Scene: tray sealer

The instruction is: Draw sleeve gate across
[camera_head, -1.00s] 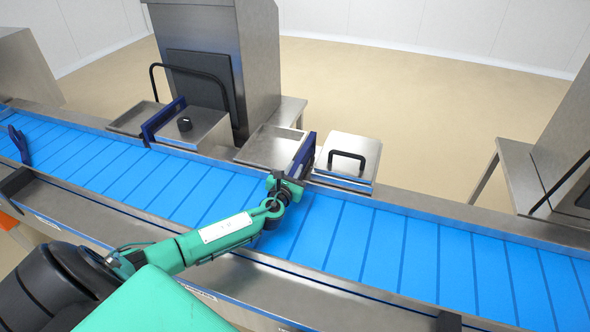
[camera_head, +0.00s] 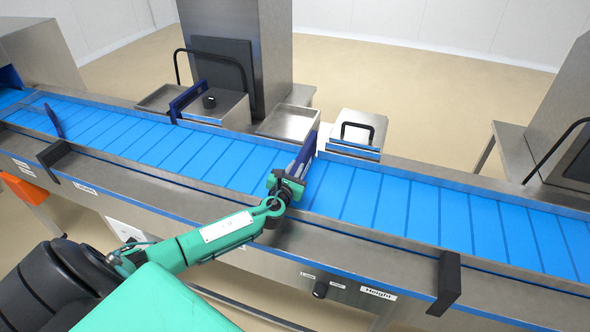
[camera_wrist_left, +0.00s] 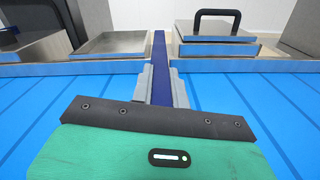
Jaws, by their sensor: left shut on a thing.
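The sleeve gate, a dark blue upright bar (camera_head: 305,150), reaches from the belt's far side out over the blue conveyor belt (camera_head: 352,195). My left gripper (camera_head: 286,184) is shut on its near end, above the belt. In the left wrist view the gate (camera_wrist_left: 159,55) runs straight away between the two grey fingers (camera_wrist_left: 160,88). The gripper body hides the gate's near end there. My right gripper is not in view.
A similar blue gate (camera_head: 186,101) stands at the far side, and another blue bar (camera_head: 53,121) is over the belt at left. Beyond the belt are an open steel tray (camera_head: 288,123) and a lidded box with a black handle (camera_head: 357,130). A black bracket (camera_head: 447,283) stands on the near rail.

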